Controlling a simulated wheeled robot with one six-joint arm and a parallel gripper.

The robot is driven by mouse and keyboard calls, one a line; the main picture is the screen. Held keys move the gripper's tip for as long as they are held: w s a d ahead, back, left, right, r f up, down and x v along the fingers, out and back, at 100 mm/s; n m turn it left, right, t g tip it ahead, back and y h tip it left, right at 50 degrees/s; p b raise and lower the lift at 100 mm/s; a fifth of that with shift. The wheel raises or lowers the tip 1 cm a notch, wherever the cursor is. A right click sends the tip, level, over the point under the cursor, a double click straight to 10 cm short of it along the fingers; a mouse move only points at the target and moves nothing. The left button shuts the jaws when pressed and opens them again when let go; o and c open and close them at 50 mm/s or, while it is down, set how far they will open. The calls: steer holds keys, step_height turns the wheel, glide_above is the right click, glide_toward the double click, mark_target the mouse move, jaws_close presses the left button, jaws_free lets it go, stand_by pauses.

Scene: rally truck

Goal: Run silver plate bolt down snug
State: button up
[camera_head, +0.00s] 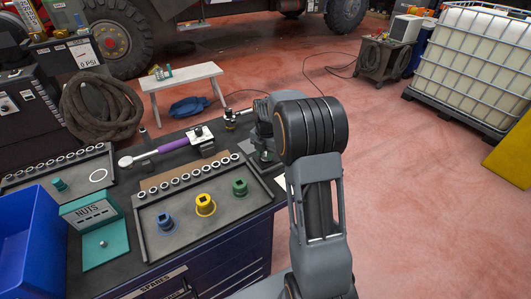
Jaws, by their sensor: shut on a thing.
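A silver plate (204,142) lies on the dark bench top, with a small dark piece, perhaps its bolt, standing on it; I cannot tell how far that is seated. A wrench with a purple handle (172,146) lies just left of the plate, its round silver head pointing left. My gripper (263,155) is low over the bench's right part, right of the plate and apart from it. My own arm hides much of it. It is shut on a small dark thing, mostly hidden, that I cannot identify.
A tray (222,219) holds blue, yellow and green sockets and a row of rings. A teal NUTS holder (104,252) and a blue bin (32,240) stand at left. A small dark fitting (230,121) stands behind the plate. Red floor at right is open.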

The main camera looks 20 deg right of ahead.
steer(key=m, duration=1)
steer(key=shift+m, duration=0.4)
steer(key=m, duration=0.5)
steer(key=shift+r+m, duration=0.1)
steer(key=shift+m, duration=0.2)
steer(key=m, duration=0.5)
steer(key=shift+w+p, duration=0.1)
steer(key=shift+p, duration=0.2)
steer(key=m, duration=0.5)
steer(key=shift+m, duration=0.4)
steer(key=m, duration=0.4)
steer(key=shift+r, duration=0.1)
steer(key=m, duration=0.9)
steer(key=shift+m, duration=0.4)
